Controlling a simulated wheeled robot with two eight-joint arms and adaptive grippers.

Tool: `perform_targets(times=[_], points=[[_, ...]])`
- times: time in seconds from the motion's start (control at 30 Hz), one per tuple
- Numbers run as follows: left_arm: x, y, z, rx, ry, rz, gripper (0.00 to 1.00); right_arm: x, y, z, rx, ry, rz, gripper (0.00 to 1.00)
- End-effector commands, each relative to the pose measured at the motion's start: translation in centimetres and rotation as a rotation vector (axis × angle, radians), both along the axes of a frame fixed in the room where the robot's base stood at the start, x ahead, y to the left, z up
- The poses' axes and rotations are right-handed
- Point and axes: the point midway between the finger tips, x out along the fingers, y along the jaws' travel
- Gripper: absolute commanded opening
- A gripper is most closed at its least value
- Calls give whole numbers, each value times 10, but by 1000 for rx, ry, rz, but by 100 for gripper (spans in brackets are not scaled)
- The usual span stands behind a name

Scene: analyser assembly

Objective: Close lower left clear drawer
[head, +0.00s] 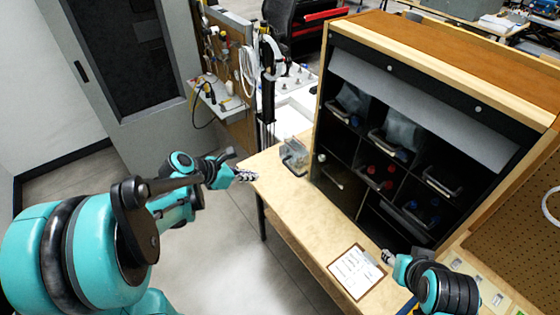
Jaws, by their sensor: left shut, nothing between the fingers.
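The dark cabinet (385,62) with a wooden top stands on the wooden table. Its front has several compartments with clear bins. The lower left compartment (334,180) is dark, with a faint clear front and a small light strip; I cannot tell how far its drawer is out. My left gripper (246,175) is shut and empty, near the table's left edge, apart from the cabinet. My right gripper (387,257) is small in view, by the clipboard and below the cabinet's lower right; its fingers are too small to read.
A clear container (294,157) stands on the table (280,190) left of the cabinet. A clipboard with paper (357,271) lies at the front. Bins with red parts (378,176) and blue parts sit in the cabinet. A pegboard (525,205) is at the right.

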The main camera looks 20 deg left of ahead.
Motion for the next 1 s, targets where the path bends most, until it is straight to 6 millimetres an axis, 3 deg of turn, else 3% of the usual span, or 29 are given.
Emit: perform_targets(times=[0.53,0.73,1.0], points=[[61,-48,-66,1,0,-3,0,0,0,-18,0,0,0,40],[83,-64,-58,1,0,-2,0,0,0,-16,0,0,0,40],[91,-69,-56,1,0,-1,0,0,0,-16,0,0,0,40]])
